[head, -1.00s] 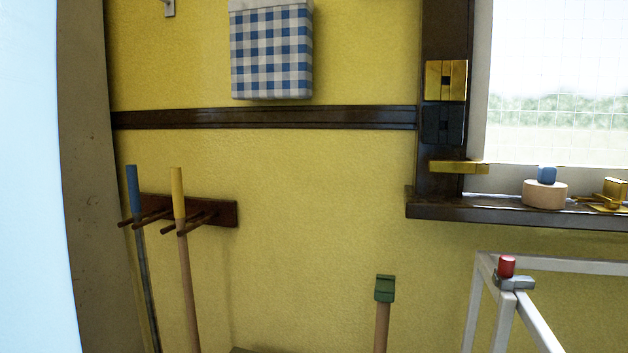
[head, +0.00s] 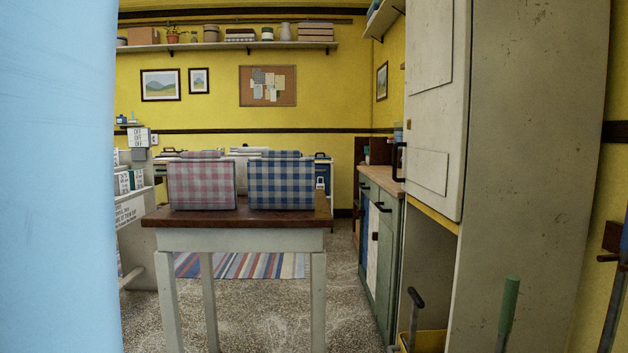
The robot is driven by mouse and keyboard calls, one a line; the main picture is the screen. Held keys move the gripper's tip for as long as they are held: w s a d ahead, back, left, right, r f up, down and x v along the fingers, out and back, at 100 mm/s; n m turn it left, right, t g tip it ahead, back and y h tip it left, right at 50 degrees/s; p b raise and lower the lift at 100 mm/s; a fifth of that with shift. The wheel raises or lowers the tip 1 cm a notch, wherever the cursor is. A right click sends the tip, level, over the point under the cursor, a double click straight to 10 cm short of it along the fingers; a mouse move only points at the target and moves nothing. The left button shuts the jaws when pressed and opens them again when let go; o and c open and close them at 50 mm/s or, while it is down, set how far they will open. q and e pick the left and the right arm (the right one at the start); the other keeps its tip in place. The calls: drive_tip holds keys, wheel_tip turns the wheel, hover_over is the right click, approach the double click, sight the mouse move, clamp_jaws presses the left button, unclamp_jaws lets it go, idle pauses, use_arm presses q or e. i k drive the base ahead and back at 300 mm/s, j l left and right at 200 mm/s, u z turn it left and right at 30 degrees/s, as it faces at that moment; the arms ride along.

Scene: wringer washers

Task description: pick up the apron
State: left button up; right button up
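I cannot tell for sure which thing is the apron. A blue-and-white checked item (head: 281,184) stands upright on the right of a small wooden-topped table (head: 235,218). A pink-and-white checked item (head: 202,185) of similar shape stands beside it on the left. Both look boxy or folded, and nothing holds them. Neither of my grippers is in view.
A pale blue surface (head: 55,180) fills the left edge, very close. A tall cream cabinet (head: 530,150) and a green counter (head: 383,250) line the right. A green-topped handle (head: 509,300) stands in front. Speckled floor (head: 255,320) lies open between, with a striped rug (head: 240,265).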

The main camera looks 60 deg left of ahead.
sight(198, 179)
drive_tip(key=u, duration=2.5)
drive_tip(key=j+z, duration=0.15)
drive_tip(key=z, duration=1.7)
drive_tip(key=l+z, duration=0.15)
drive_tip(key=z, duration=3.05)
drive_tip(key=l+u, duration=0.2)
drive_tip(key=u, duration=4.05)
drive_tip(key=i+l+u, duration=0.15)
drive_tip(key=u, duration=0.7)
